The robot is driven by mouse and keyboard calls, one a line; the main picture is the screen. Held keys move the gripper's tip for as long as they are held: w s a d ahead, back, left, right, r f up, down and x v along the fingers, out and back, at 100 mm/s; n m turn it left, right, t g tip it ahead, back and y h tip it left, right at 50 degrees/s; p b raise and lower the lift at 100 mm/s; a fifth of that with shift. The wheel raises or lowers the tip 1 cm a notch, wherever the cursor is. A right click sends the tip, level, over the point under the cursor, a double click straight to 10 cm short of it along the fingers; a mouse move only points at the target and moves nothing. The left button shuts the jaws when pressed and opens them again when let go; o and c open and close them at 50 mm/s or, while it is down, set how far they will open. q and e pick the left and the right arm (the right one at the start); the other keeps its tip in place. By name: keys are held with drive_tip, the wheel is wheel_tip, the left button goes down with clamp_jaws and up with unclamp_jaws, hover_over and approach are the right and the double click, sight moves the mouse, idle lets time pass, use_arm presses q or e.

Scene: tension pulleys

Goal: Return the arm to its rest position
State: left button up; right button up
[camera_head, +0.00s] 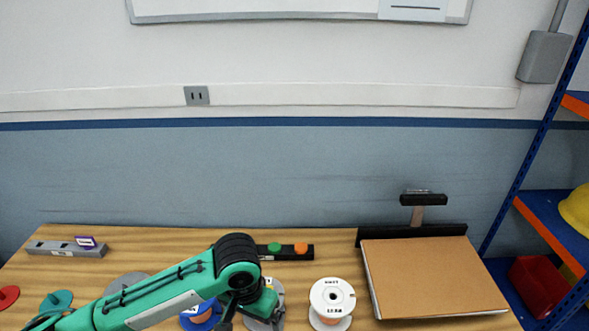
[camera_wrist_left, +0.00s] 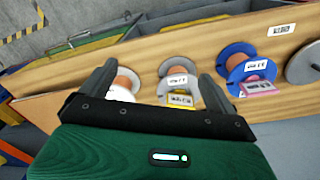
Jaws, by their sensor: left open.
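My left arm (camera_head: 150,300), green and black, comes in from the lower left in the head view and reaches over the table's front. In the left wrist view my left gripper (camera_wrist_left: 155,85) is open, with nothing between its two dark fingers. A white spool (camera_head: 332,291) stands upright to the right of the arm; it also shows partly behind a finger in the wrist view (camera_wrist_left: 120,93). A grey spool (camera_wrist_left: 180,65) and a blue spool (camera_wrist_left: 238,52) show beyond the fingers; the arm partly covers both in the head view. My right gripper is not in view.
The wooden table (camera_head: 170,239) also bears a brown board (camera_head: 430,275) at right, a grey bar (camera_head: 68,249) at back left, and a black bar with green and orange knobs (camera_head: 290,251). Teal (camera_head: 58,298) and red (camera_head: 8,295) discs lie at left. Shelves (camera_head: 545,210) stand at far right.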

use_arm(q)
drive_tip(key=shift+s+d+f+t+h, duration=0.6)
drive_tip(key=shift+s+d+f+h, duration=1.1)
drive_tip(key=shift+s, duration=0.35)
drive_tip(key=s+a+f+n+t+y, duration=0.1)
drive_tip(key=s+a+f+y, duration=0.1)
drive_tip(key=s+a+f, duration=0.5)
drive_tip(key=s+a+f+n+t+y, duration=0.1)
drive_tip(key=s+a+n+y, duration=0.1)
drive_tip(key=s+a, duration=0.65)
wheel_tip(320, 180, down, 30)
drive_tip(key=w+a+r+g, duration=0.1)
drive_tip(key=w+a, duration=0.1)
drive_tip(key=w, duration=0.1)
drive_tip(key=s+a+f, duration=0.2)
drive_tip(key=s+f, duration=0.8)
drive_tip(key=s+a+f+g, duration=0.1)
drive_tip(key=s+f, duration=0.9)
drive_tip(key=f, duration=0.1)
drive_tip(key=shift+a+m, duration=0.3)
drive_tip(key=shift+a, duration=0.1)
